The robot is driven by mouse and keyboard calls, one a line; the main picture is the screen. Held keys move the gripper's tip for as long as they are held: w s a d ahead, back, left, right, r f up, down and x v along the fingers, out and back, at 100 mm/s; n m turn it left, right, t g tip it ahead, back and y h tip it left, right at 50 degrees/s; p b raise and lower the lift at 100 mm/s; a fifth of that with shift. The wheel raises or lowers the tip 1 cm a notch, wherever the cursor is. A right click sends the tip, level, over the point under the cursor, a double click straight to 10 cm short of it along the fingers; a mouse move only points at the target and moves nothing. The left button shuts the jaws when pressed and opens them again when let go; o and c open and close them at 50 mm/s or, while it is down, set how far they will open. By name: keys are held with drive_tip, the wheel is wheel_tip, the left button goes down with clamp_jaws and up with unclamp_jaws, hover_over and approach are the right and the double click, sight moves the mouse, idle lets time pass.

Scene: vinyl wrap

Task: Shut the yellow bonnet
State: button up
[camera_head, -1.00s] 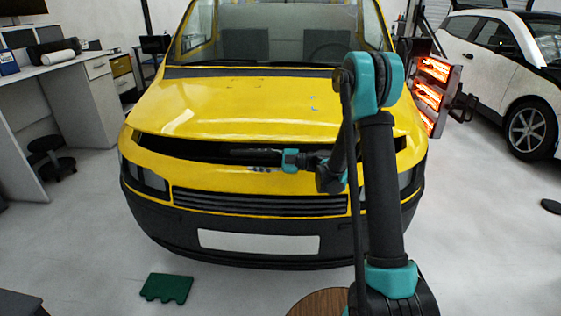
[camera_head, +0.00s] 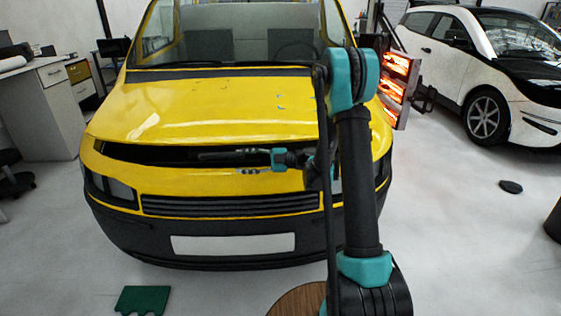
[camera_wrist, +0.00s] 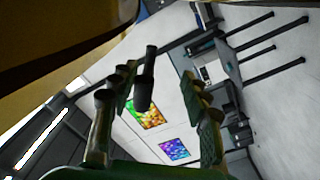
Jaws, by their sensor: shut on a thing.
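The yellow bonnet (camera_head: 200,108) of the van is partly raised. A dark gap (camera_head: 135,153) runs along its front edge above the yellow nose panel and grille (camera_head: 228,206). My gripper (camera_head: 207,157) reaches in from the right, at this gap under the bonnet's front edge. In the wrist view my gripper (camera_wrist: 158,80) has a dark rod-like piece (camera_wrist: 146,82) between its fingers and is shut on it. What this piece belongs to is unclear. A dim yellow-brown surface, likely the bonnet (camera_wrist: 45,25), fills the upper left there.
A lit red heater panel (camera_head: 397,85) stands close to the van's right side. A white car (camera_head: 475,70) is parked behind it on the right. A green piece (camera_head: 142,300) lies on the floor in front. A workbench (camera_head: 45,115) stands at the left.

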drive_tip(key=d, duration=1.2)
drive_tip(key=shift+d, duration=0.3)
idle(0.7)
drive_tip(key=shift+c, duration=0.3)
